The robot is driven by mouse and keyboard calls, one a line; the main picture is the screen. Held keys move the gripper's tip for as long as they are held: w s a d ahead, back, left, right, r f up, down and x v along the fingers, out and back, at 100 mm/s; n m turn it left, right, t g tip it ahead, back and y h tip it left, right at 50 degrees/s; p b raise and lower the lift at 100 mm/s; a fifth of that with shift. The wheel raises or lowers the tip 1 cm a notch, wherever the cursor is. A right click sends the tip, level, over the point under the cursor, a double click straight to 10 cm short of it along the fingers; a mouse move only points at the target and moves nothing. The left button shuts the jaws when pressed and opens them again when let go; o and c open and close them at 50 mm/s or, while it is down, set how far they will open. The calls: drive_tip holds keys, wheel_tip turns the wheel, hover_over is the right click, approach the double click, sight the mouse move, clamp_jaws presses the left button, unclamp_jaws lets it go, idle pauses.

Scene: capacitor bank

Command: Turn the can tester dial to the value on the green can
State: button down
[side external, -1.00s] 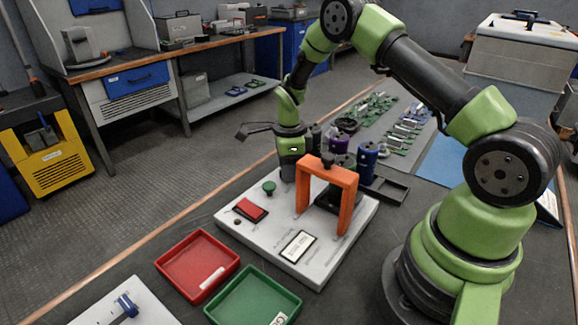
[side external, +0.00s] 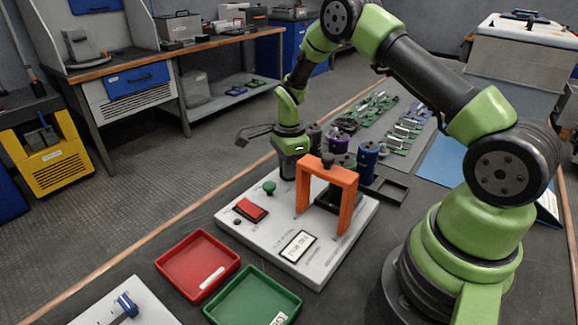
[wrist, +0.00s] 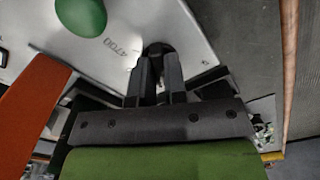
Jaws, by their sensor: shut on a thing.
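The can tester is a pale board (side external: 330,268) with an orange arch (side external: 345,178), a red rocker (side external: 250,209), a green button (side external: 269,187) and a label plate. My gripper (side external: 288,178) points down at its far-left edge. In the wrist view, my gripper (wrist: 159,72) is shut on a black round dial (wrist: 157,48). A printed mark like "470u" (wrist: 122,46) lies beside the dial; the dial's pointer is not clear. Several cans stand behind the arch, including a blue can (side external: 367,158) and a purple can (side external: 338,143). I cannot clearly pick out the green can or its value.
The orange arch stands close to the right of my gripper. A red tray (side external: 185,282) and a green tray (side external: 228,318) lie in front of the tester. A black open tray (side external: 397,188) and green circuit boards (side external: 408,130) lie behind it.

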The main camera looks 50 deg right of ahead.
drive_tip(key=c, duration=1.2)
unclamp_jaws()
drive_tip(key=shift+o, duration=0.2)
wheel_tip(320, 180, up, 10)
drive_tip(key=shift+r, duration=0.1)
drive_tip(key=s+a+r+n+t, duration=0.2)
drive_tip(key=s+a+r+n, duration=0.15)
drive_tip(key=r, duration=0.35)
drive_tip(key=s+a+r+n+t, duration=0.1)
drive_tip(key=s+a+r+n, duration=0.3)
drive_tip(key=r, duration=0.3)
drive_tip(key=s+a+r+n+t+y, duration=0.1)
drive_tip(key=s+a+n+t, duration=0.1)
drive_tip(key=s+n, duration=0.4)
drive_tip(key=s+a+r+n+t+y, duration=0.1)
drive_tip(key=s+a+r+n+t, duration=0.1)
drive_tip(key=s+n, duration=0.4)
drive_tip(key=shift+s+a+r, duration=0.2)
drive_tip(key=shift+s+a, duration=0.2)
drive_tip(key=shift+s, duration=0.6)
